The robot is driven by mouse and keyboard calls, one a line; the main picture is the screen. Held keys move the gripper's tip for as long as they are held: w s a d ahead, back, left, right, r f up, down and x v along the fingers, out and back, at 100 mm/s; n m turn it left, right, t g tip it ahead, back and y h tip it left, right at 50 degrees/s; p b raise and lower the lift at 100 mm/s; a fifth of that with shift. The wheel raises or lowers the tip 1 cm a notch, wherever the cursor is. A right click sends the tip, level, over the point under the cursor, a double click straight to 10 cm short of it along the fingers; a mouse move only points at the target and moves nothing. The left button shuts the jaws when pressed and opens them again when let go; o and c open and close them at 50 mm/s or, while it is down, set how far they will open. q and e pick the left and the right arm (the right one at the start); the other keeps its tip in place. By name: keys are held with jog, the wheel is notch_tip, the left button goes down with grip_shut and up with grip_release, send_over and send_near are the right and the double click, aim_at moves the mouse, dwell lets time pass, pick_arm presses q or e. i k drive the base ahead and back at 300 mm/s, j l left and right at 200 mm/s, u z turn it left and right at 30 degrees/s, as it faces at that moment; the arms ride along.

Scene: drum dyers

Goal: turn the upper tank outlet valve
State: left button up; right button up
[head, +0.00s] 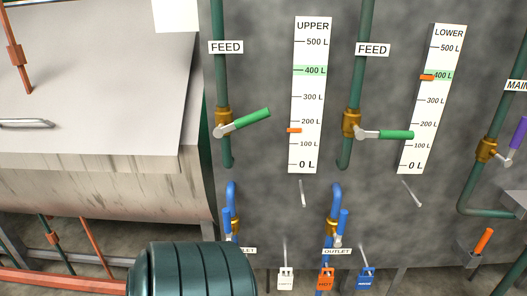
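The upper tank's outlet valve appears to be the left of two similar valves, with a blue lever (228,221) standing near upright on a blue pipe (232,189). Its OUTLET label (245,251) is partly hidden. The other outlet valve, with a blue lever (342,224), stands to the right, its lever also near upright. The UPPER gauge (309,120) has its orange marker between 100 and 200 L. The LOWER gauge (433,120) has its marker near 400 L. Neither gripper shows in this view.
Two green feed levers, left (250,120) and right (395,135), sit above the outlets. A dark green ribbed cylinder (190,270) fills the lower foreground, close below the left outlet. White (286,283), orange (326,281) and blue (365,280) tags hang low. A purple lever (518,133) is far right.

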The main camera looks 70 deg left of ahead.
aim_at(226, 215)
jog(key=u, duration=2.45)
